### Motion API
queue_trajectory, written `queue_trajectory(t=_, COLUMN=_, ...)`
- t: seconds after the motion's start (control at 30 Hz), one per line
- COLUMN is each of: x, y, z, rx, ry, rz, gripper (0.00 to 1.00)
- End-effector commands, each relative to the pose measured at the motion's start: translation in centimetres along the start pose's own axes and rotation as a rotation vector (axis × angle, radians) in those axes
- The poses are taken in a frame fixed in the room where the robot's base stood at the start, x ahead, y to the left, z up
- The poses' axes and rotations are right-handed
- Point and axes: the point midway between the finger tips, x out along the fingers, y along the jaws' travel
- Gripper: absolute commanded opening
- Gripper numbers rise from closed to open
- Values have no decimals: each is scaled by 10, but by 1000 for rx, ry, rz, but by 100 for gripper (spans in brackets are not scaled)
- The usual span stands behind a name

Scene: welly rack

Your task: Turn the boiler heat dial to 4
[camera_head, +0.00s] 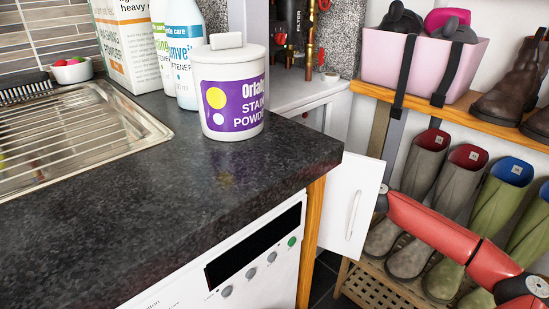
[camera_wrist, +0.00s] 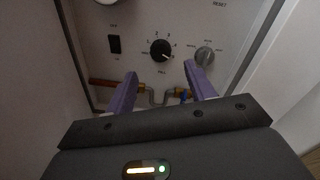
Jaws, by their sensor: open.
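In the wrist view, a round black dial (camera_wrist: 161,50) sits on a pale panel (camera_wrist: 185,18), with small numbers printed around it. A light mark on the dial seems to point to the lower right; the exact number is too small to read. My gripper (camera_wrist: 160,72) is open, with its two purple fingers reaching toward the panel, one on each side below the dial. Nothing is between the fingers, and they appear apart from the dial. The dial and gripper do not show in the head view.
A grey knob (camera_wrist: 204,56) is close right of the dial, near the right fingertip. A black switch (camera_wrist: 115,44) is on the left. Copper pipes (camera_wrist: 104,84) run below. In the head view, an open white door (camera_head: 350,205) stands beside the dark worktop (camera_head: 130,215).

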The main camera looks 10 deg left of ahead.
Motion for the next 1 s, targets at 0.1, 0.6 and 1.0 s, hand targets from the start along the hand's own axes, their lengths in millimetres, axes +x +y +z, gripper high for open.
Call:
queue_trajectory(t=0.1, x=15, y=0, z=1, rx=0, ry=-1, rz=2, gripper=54)
queue_trajectory(t=0.6, x=75, y=1, z=0, rx=-1, ry=1, rz=2, gripper=54)
queue_trajectory(t=1.0, x=76, y=1, z=0, rx=-1, ry=1, rz=2, gripper=35)
